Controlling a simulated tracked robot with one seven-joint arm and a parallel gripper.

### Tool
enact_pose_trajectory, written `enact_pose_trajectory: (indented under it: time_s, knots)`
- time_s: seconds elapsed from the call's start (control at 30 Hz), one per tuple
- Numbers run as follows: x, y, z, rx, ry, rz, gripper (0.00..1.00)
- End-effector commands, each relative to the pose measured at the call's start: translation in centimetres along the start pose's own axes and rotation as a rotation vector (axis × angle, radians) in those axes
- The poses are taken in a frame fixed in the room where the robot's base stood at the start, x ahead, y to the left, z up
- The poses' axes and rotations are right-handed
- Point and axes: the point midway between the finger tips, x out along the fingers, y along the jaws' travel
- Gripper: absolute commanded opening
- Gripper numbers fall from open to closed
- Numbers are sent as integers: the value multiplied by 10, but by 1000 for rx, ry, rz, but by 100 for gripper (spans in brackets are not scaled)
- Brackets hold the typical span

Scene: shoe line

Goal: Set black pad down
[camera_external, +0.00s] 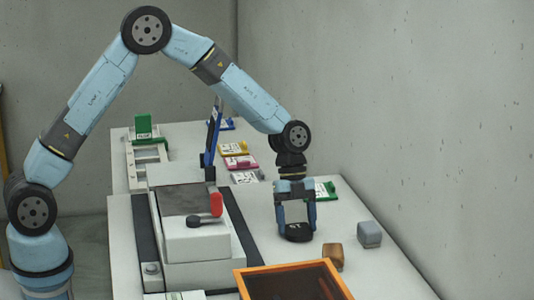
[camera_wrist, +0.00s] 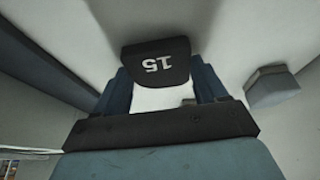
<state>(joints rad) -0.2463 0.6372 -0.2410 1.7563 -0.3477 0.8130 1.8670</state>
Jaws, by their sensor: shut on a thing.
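The black pad (camera_wrist: 157,63), marked "15", is between the fingertips of my gripper (camera_wrist: 160,90) in the wrist view. In the external view the black pad (camera_external: 299,232) is at the lower end of my gripper (camera_external: 296,222), which points straight down over the white table (camera_external: 357,276). My gripper is shut on the pad. The pad is at or just above the table top; I cannot tell whether it touches.
A grey block (camera_external: 369,234) and a brown block (camera_external: 333,257) lie right of the pad. An orange-rimmed tray (camera_external: 290,268) is in front. Coloured holders (camera_external: 240,162) and a green one (camera_external: 325,190) lie behind.

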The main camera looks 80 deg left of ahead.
Motion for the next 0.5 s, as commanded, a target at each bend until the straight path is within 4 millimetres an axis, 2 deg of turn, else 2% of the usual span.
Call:
enact_pose_trajectory:
  time_s: [0.5]
  knots:
    - [8,0,4,-1,0,1,40]
